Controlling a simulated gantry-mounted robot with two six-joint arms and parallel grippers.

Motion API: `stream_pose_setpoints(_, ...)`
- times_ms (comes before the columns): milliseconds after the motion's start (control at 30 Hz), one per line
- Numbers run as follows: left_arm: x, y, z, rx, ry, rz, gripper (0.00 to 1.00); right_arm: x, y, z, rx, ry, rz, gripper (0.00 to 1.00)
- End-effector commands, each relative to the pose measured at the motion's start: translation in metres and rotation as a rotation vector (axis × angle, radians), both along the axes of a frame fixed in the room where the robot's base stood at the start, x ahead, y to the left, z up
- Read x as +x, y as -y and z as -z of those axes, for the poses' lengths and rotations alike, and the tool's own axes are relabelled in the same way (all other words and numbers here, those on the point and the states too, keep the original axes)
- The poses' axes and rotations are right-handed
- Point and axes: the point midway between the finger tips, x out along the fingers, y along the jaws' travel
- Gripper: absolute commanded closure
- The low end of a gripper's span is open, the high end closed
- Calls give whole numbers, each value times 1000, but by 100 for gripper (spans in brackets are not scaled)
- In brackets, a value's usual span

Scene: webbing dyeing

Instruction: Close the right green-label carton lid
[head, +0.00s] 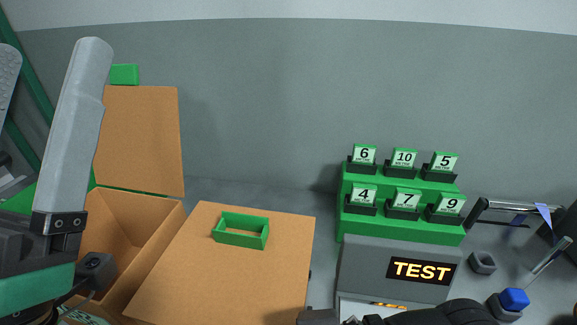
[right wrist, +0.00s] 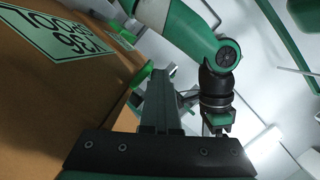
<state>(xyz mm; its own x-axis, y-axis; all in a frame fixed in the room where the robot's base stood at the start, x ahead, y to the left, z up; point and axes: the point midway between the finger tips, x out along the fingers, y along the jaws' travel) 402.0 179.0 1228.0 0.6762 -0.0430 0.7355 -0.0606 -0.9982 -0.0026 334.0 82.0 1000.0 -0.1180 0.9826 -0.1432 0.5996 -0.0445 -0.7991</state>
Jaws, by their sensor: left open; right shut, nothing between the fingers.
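The right carton's brown lid (head: 230,280) lies down over its box, with a raised green rectangular frame (head: 240,242) on top. Whether its front edge is fully flush is out of view. In the right wrist view a brown carton wall (right wrist: 60,110) with a green label (right wrist: 65,45) fills the left. My right gripper (right wrist: 160,75) is shut and empty beside that wall; I cannot tell if it touches. In the head view, only dark parts of my right arm show at the bottom edge. My left gripper (head: 50,55) is open and empty, raised at the left.
The left carton (head: 140,225) is open, its lid (head: 140,140) standing upright behind it. A green stepped rack (head: 350,225) with several numbered cards stands at the right, behind a grey TEST unit (head: 365,265). A blue-capped item (head: 515,299) and a metal bar (head: 510,207) are farther right.

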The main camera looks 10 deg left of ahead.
Motion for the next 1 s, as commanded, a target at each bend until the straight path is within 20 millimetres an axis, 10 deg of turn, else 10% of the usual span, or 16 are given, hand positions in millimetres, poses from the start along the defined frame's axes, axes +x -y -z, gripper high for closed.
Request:
stream_pose_setpoints(433, 0, 0, -1, 0, 0, 0, 12, 0, 0, 0, -6, -2, 0, 100)
stream_pose_setpoints(667, 0, 0, -20, 0, 0, 0, 12, 1, 3, -42, -2, 3, 7, 100)
stream_pose_setpoints(1000, 0, 0, -46, 0, 0, 0, 12, -5, 81, -62, -1, 0, 13, 100)
